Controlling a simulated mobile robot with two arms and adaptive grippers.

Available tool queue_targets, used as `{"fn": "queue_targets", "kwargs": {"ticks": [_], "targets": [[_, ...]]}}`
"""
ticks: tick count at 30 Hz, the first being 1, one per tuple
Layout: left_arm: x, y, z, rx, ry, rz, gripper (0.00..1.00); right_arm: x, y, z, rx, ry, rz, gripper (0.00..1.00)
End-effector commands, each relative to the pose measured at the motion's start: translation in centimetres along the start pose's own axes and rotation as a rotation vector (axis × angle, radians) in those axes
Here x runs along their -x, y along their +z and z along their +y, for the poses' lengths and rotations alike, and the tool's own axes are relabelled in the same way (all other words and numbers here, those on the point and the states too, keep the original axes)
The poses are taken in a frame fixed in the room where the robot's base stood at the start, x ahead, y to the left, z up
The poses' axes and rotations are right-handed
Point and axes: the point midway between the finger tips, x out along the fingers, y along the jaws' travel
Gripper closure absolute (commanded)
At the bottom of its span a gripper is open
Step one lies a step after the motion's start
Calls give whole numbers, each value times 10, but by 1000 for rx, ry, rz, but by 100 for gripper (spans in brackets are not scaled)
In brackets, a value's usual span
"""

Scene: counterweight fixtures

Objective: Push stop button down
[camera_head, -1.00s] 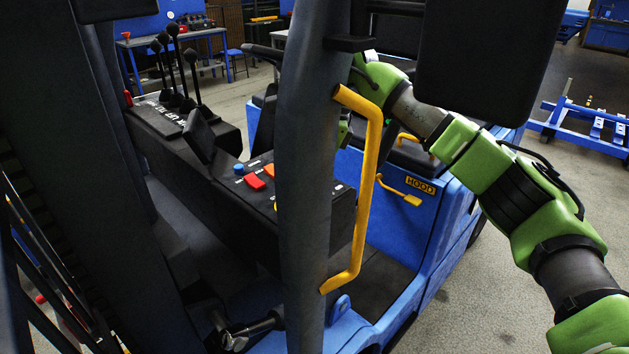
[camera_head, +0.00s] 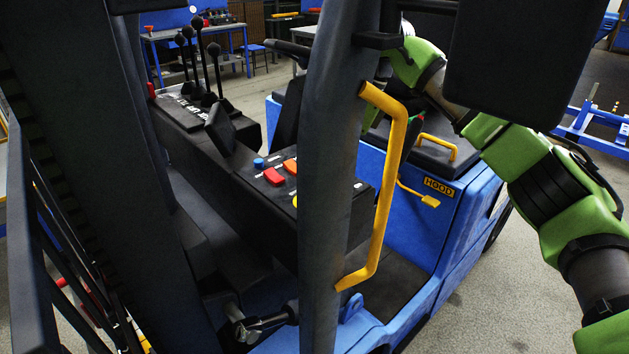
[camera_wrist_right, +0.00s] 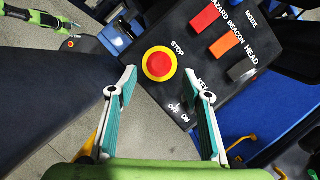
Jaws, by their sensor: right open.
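The stop button (camera_wrist_right: 158,64) is a round red cap in a yellow ring on the black control panel (camera_wrist_right: 185,38), labelled STOP. In the head view only a sliver of its yellow ring (camera_head: 295,201) shows beside the grey post. My right gripper (camera_wrist_right: 161,73) is open and empty, its two fingers spread on either side of the button in the wrist picture. I cannot tell the gap between fingers and panel. In the head view the post and yellow handle hide this gripper. A green arm part, apparently my left arm, shows small at the wrist view's top left.
The grey post (camera_head: 335,170) and yellow grab handle (camera_head: 385,200) stand in front of the panel. Red and orange rocker switches (camera_wrist_right: 205,18) and a key switch (camera_wrist_right: 178,107) are near the button. Black levers (camera_head: 198,65) rise farther back.

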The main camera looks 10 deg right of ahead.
Motion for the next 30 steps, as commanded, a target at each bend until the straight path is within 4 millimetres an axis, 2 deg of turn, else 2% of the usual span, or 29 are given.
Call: {"fn": "queue_targets", "kwargs": {"ticks": [1, 6, 12, 30], "targets": [[0, 0, 0, 0, -1, 0, 58, 13, 0, -1, -1, -3, -1, 55], [0, 0, -1, -1, -1, 0, 58, 47, 0, -1, -1, -1, -1, 55], [0, 0, -2, -1, -2, 0, 58, 71, 0, -1, -1, 1, 1, 55], [0, 0, -4, -2, -5, 0, 58, 76, -1, -1, -1, 2, 1, 55]]}}
